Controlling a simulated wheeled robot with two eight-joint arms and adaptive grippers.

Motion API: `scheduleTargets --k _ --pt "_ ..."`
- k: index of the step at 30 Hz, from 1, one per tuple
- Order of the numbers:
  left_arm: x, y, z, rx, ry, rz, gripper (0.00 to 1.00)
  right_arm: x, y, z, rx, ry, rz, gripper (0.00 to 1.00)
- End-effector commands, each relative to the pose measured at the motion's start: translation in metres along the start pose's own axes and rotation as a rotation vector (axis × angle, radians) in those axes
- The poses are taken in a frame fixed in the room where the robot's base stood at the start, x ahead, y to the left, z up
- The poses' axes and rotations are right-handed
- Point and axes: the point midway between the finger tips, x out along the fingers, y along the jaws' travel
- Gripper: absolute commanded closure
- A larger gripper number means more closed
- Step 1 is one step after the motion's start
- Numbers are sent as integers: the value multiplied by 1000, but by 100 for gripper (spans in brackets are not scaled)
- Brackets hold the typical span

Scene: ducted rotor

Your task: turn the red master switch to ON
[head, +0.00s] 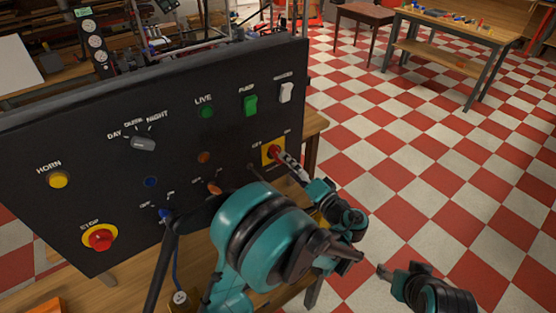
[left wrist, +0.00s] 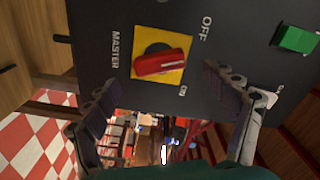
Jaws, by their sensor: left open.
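The red master switch (head: 274,152) sits on a yellow plate at the right end of the black panel. In the left wrist view the red switch knob (left wrist: 162,63) lies across its yellow plate, its right end between the OFF label (left wrist: 206,28) and the ON label (left wrist: 183,90). My left gripper (head: 290,163) is close in front of the switch. In the left wrist view its fingers (left wrist: 160,82) are spread wide, one to each side of the knob, with nothing held. My right gripper (head: 402,272) is at the lower right, away from the panel; its opening is unclear.
A workbench (head: 450,28) stands far back right. The checkered floor (head: 430,150) is clear.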

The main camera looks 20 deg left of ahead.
Motion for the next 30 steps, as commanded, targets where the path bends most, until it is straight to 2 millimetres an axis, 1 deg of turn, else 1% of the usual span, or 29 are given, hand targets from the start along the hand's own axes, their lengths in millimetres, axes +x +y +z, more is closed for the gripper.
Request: scheduleTargets --k 1,3,7,12,18,19,20,21,23,24,30 --pt "10 1 2 0 -5 -2 16 3 0 2 0 0 0 48" --pt "22 1 2 0 -5 -1 16 5 0 3 0 0 0 48" --pt "37 1 1 -1 -5 -1 16 7 0 5 0 0 0 48" --pt "44 1 0 -1 -2 1 16 8 0 5 0 0 0 48" --pt "44 0 0 -1 -2 1 16 7 0 5 0 0 0 48" --pt "44 0 0 -1 -2 1 21 7 0 5 0 0 0 48" --pt "44 0 0 -1 -3 1 29 7 0 5 0 0 0 48" --pt "44 0 0 -1 -3 1 39 7 0 5 0 0 0 48" --pt "44 0 0 -1 -3 1 55 7 0 5 0 0 0 48" --pt "44 1 0 -1 -3 1 66 7 0 5 0 0 0 48" --pt "44 1 0 1 -3 1 65 8 0 5 0 0 0 48"
